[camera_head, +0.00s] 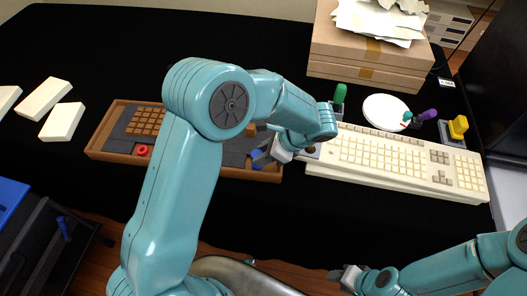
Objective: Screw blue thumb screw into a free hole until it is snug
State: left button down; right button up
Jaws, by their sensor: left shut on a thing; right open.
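My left gripper (265,157) is shut on a small blue piece, which looks like the blue thumb screw (257,166). It is at the right part of a shallow brown tray (230,172) that holds dark grey panels. My arm and fingers hide much of the tray, and I cannot see a hole under the screw or tell whether its thread is engaged. A red round piece (142,150) sits in the tray's left part, below a grid of brown keys (146,121). My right gripper (343,276) is open and empty, low in the view, away from the tray.
A cream keyboard (400,160) lies right of the tray. Behind it are a green piece (340,93), a white disc (386,112), purple (429,114) and yellow (458,126) pieces, and cardboard boxes (365,60). White blocks (62,121) lie left. The black cloth behind the tray is clear.

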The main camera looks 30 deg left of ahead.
pick_arm(q)
jog(key=shift+f, duration=0.3)
jog(key=c, duration=0.7)
grip_release()
jog(key=v, duration=1.6)
jog(key=shift+d, duration=0.15)
